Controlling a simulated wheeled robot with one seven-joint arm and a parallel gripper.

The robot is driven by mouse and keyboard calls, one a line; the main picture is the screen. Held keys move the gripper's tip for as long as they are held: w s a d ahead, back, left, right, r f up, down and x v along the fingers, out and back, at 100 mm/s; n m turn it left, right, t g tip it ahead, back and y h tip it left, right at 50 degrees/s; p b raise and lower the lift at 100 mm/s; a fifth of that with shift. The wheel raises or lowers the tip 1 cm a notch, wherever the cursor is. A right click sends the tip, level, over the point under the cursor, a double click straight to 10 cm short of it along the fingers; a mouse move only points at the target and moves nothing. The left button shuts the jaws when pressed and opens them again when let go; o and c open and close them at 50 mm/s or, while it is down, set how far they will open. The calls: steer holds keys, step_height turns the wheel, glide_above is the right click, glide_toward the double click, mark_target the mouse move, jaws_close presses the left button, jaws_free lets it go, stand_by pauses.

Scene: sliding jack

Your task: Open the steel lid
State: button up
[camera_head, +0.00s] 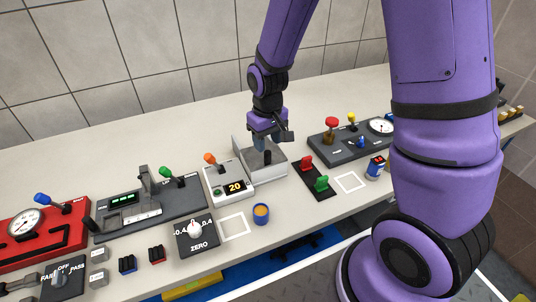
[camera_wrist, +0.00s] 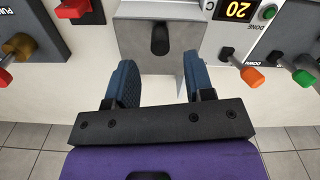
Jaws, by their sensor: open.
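The grey steel box with its steel lid (camera_head: 280,167) stands mid-bench in the head view, right of the "20" display box. In the wrist view the steel lid (camera_wrist: 135,38) is a flat grey plate at top centre, with a dark rounded handle (camera_wrist: 160,40) on it. My gripper (camera_head: 266,148) is over the box, partly covering it in the head view. In the wrist view my gripper (camera_wrist: 158,72) is open, its two blue fingers spread wide on either side of the plate's near edge. Nothing is between the fingertips. Whether the fingers touch the steel cannot be told.
The display box (camera_head: 230,182) with an orange lever stands close on the left. A black panel with red and green switches (camera_head: 315,178) is on the right. A dark gauge panel (camera_head: 350,140) is farther right.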

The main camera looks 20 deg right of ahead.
mark_target(268, 152)
steer(key=shift+f, duration=2.8)
jaws_close()
